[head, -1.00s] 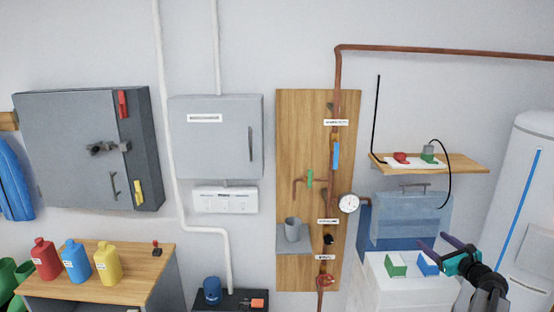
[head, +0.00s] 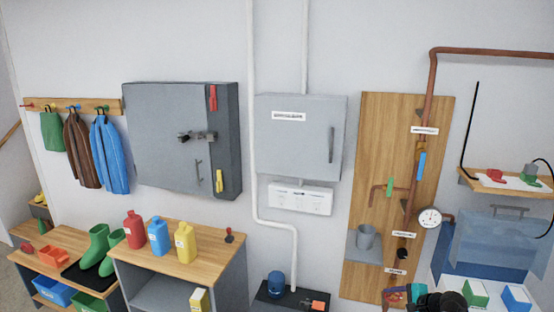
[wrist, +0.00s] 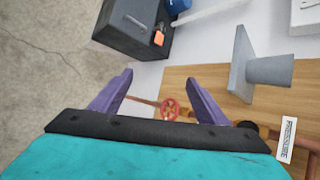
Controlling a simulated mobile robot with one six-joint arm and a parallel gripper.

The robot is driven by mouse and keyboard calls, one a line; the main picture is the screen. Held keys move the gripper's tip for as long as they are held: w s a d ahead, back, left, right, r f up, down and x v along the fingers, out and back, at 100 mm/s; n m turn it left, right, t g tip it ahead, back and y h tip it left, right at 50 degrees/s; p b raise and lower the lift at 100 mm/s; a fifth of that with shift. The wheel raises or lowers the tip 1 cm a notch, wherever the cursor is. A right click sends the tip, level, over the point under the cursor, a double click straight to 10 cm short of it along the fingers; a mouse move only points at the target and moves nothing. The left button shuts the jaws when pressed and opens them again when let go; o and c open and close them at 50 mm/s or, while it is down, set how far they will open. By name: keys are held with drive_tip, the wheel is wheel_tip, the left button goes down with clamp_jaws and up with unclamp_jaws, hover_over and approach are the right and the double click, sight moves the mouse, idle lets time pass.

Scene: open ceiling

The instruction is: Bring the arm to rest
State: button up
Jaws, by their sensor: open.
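My gripper (wrist: 160,92) shows in the wrist view as two purple fingers spread apart with nothing between them, below them a black bar and a teal body. A red valve wheel (wrist: 172,110) on a copper pipe appears beyond the gap between the fingers; no contact is visible. In the head view only a teal piece of my gripper (head: 417,292) and dark arm parts show at the bottom edge, in front of the lower pipe board. The fingertips are not clear there.
A bench with bottles (head: 158,236) is at left, and a white unit with small blocks (head: 474,293) at right.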

drive_tip(key=s+a+f+n+g+h, duration=0.1)
drive_tip(key=s+a+f+n+g, duration=0.25)
drive_tip(key=s+a+n, duration=0.35)
drive_tip(key=s+a+f+n+g+h, duration=0.2)
drive_tip(key=a+f+n, duration=0.25)
drive_tip(key=a, duration=0.45)
drive_tip(key=s+a+f+n+g+h, duration=0.1)
drive_tip(key=s+a+f+n+g, duration=0.3)
drive_tip(key=a+n, duration=0.35)
drive_tip(key=s+f+g+b, duration=0.4)
drive_tip(key=s+f+b, duration=0.6)
drive_tip(key=s+f, duration=1.7)
drive_tip(key=shift+a+f+m, duration=0.3)
drive_tip(key=shift+f, duration=0.05)
drive_tip(key=shift+g, duration=0.25)
